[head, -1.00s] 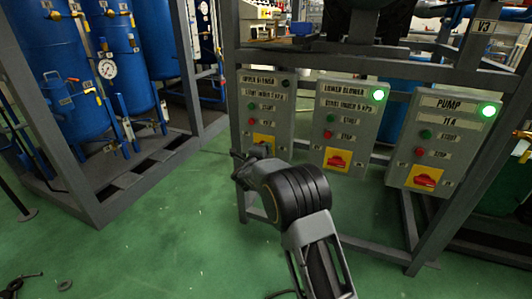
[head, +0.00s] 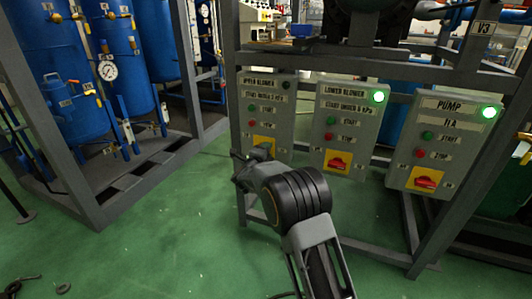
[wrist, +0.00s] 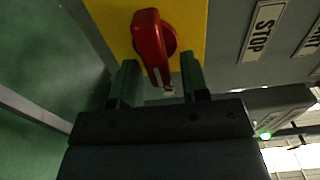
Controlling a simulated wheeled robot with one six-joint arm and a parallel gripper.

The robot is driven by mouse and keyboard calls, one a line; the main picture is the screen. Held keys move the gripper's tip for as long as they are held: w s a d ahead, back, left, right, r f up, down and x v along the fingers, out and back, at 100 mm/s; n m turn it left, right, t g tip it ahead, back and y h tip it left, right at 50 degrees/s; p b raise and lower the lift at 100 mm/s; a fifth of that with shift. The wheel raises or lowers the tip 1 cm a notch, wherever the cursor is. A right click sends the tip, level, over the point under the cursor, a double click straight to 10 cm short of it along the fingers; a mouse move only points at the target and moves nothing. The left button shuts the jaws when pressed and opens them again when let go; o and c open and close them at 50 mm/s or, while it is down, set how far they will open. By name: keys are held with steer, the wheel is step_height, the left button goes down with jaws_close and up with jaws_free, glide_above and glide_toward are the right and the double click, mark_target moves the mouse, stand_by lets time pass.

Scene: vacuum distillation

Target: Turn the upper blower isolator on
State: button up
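The upper blower panel (head: 281,104) is a grey box at the left of a row of three. Its top-right lamp (head: 287,85) is dark. Its isolator sits on a yellow plate (head: 263,141), which my arm partly hides in the head view. In the wrist view the isolator is a red knob (wrist: 149,38) on the yellow plate (wrist: 190,28), its handle slightly slanted in the picture. My gripper (wrist: 159,75) is open, its two fingers on either side of the handle's lower end. Gaps show on both sides; contact is not visible.
The lower blower panel (head: 351,108) and pump panel (head: 447,122) stand to the right, both with lit green lamps and red isolators. Grey frame posts (head: 236,120) border the panels. Blue tanks (head: 120,60) stand at left. Green floor (head: 150,230) is open in front.

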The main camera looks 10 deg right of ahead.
steer(key=shift+o, duration=0.2)
steer(key=p+v, duration=0.4)
steer(key=v, duration=0.9)
steer(key=shift+s+a, duration=0.25)
steer(key=shift+s, duration=0.05)
steer(key=s+a+r+n+g+y+p, duration=0.1)
steer(key=s+r+n+y+p, duration=0.1)
steer(key=r+n+y+p, duration=0.7)
steer(key=s+a+r+n+y+p, duration=0.1)
steer(key=s+r+n+y+p, duration=0.2)
steer(key=r+p, duration=1.05)
steer(key=s+d+r+n+g+p, duration=0.3)
steer(key=s+r+n+g+p, duration=0.2)
steer(key=s+r+p, duration=0.3)
steer(key=s+d+r+n+g+h+p, duration=0.1)
steer(key=s+d+r+n+g+p, duration=0.3)
steer(key=s, duration=1.2)
step_height(320, 180, up, 6)
steer(key=n+g+p, duration=0.1)
steer(key=n+p, duration=0.3)
steer(key=shift+d+n, duration=0.2)
steer(key=shift+n, duration=0.1)
steer(key=shift+s, duration=0.2)
